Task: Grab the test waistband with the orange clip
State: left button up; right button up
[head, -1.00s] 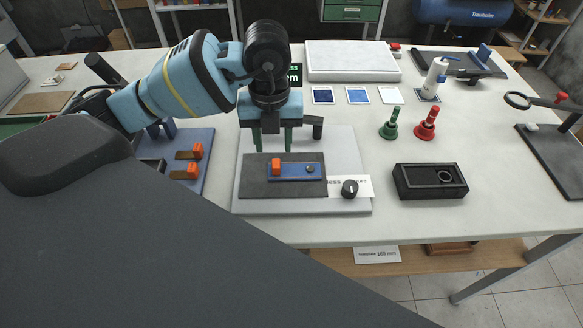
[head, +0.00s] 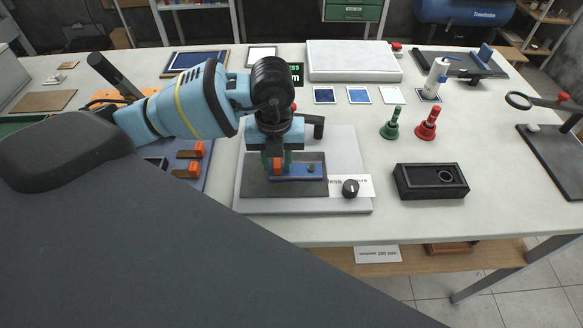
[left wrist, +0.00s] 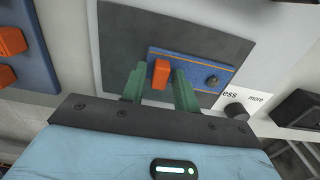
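The test waistband is a blue strip with orange edging (head: 300,171), lying on a dark grey pad on a pale board. Its orange clip (head: 277,166) stands at the strip's left end, and a dark round button sits toward the right. In the left wrist view the clip (left wrist: 161,74) lies between the two green fingers of my left gripper (left wrist: 160,80), with a narrow gap seeming to show on each side. In the head view my left gripper (head: 277,160) is over the clip and partly hides it. My right gripper is not in view.
A black dial (head: 350,188) and a white label are at the board's right front. Left of it, a blue board with two orange clips (head: 197,150) is partly hidden by my arm. A black box (head: 430,181) and green and red bells (head: 427,122) stand to the right.

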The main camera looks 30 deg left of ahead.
pick_arm(q)
grip_shut()
jog(key=shift+r, duration=0.1)
